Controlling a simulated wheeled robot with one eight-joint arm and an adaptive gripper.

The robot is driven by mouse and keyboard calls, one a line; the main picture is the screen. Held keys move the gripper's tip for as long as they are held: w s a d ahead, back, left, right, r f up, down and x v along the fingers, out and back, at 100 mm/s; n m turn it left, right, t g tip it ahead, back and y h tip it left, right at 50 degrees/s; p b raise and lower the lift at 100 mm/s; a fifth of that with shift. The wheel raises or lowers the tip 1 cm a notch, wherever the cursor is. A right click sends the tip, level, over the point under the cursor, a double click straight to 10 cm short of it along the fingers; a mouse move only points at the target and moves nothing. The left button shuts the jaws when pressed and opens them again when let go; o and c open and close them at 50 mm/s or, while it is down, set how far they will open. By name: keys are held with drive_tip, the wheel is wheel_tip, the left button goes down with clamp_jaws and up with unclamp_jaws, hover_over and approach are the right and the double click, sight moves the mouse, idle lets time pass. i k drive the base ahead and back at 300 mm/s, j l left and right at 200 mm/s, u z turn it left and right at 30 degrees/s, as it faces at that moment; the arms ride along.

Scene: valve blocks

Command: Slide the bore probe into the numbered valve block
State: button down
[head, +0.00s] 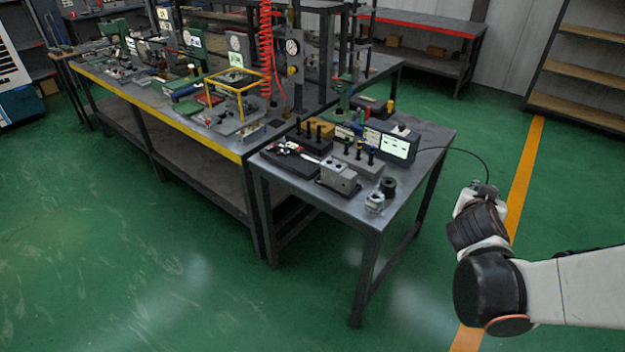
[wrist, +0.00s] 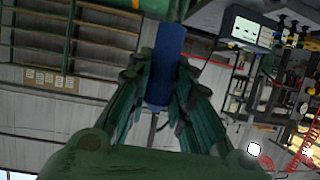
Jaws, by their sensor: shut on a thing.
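My gripper (wrist: 158,85) is shut on the blue handle of the bore probe (wrist: 165,65) in the wrist view. In the head view my gripper (head: 485,188) is in the air right of the small table, apart from it. A thin dark cable runs from the display box (head: 395,145) toward my gripper. The probe's tip cannot be made out. A light grey valve block (head: 339,176) with dark bore holes sits near the table's front edge. Its number is too small to read.
The green floor around my arm is clear.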

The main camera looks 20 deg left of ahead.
sight(328, 177)
drive_tip(key=l+u, duration=0.15)
drive_tip(key=u, duration=0.65)
drive_tip(key=i+l+u, duration=0.15)
drive_tip(key=i, duration=0.35)
drive_tip(key=i+l+u, duration=0.15)
drive_tip(key=i+l, duration=0.2)
drive_tip(key=i, duration=0.2)
